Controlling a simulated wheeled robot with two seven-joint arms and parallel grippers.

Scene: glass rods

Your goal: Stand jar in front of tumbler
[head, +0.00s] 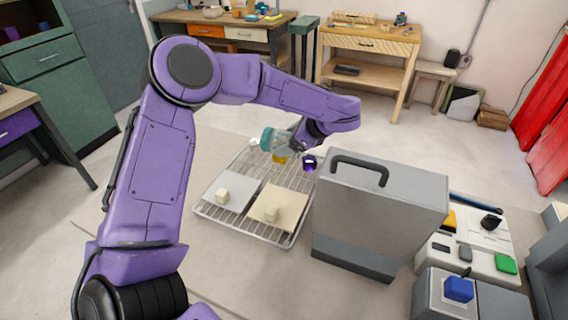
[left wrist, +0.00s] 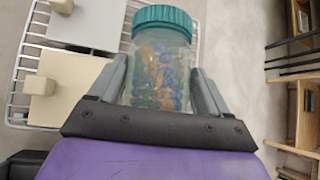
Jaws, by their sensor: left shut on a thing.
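The jar (left wrist: 160,70) has a teal lid and a clear body with orange and blue bits inside. My left gripper (head: 292,138) is shut on it, with one finger on each side in the left wrist view. In the head view the jar's teal lid (head: 267,139) points left, so the jar looks tipped over, held above the far end of a wire rack (head: 243,232). A small amber thing (head: 280,159) shows just below the jar. A dark purple cup-like thing (head: 309,163) stands to its right. I cannot tell which is the tumbler. My right gripper is not in view.
A grey panel (head: 212,186) and a beige panel (head: 290,205), each with a small block, lie on the rack. A large grey case (head: 385,205) with a handle stands right of the rack. A small white thing (head: 254,142) is left of the jar.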

